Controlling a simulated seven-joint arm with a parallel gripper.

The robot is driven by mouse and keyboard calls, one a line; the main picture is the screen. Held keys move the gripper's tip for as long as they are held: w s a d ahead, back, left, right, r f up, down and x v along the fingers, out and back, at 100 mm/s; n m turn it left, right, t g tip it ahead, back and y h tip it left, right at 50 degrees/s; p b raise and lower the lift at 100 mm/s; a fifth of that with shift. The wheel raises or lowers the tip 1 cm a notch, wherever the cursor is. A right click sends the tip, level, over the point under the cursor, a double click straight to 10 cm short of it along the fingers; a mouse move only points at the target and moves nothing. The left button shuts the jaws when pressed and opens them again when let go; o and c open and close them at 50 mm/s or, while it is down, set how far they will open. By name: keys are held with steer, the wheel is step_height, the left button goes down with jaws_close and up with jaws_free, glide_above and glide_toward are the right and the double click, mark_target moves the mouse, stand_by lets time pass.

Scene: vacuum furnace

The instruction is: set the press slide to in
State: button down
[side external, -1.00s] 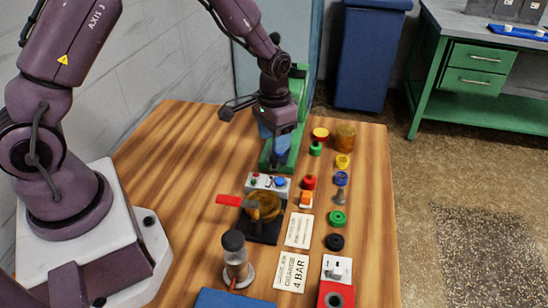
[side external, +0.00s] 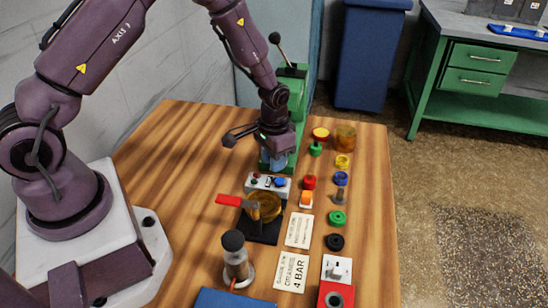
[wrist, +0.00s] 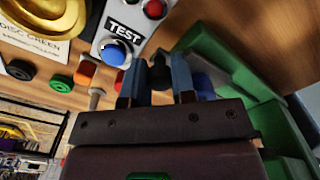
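The green press (side external: 298,88) stands at the far end of the wooden table, with a black-knobbed lever (side external: 275,38) at its top. My gripper (side external: 275,164) is low in front of the press and hides its lower part. In the wrist view, my gripper (wrist: 157,98) has its two blue fingers apart, with a dark knob (wrist: 160,70) between them. A gap shows on the knob's left; contact on the right is unclear. The green press body (wrist: 240,75) is at the right. I cannot make out the slide's position.
A control box with a blue button (wrist: 113,54) marked TEST is close to the fingers. Several coloured parts line the table's right side. The table's left part is clear.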

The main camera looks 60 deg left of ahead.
steer(key=shift+w+a, duration=1.25)
steer(key=c, duration=0.9)
jaws_free()
steer(key=shift+c, duration=0.2)
step_height(320, 180, up, 13)
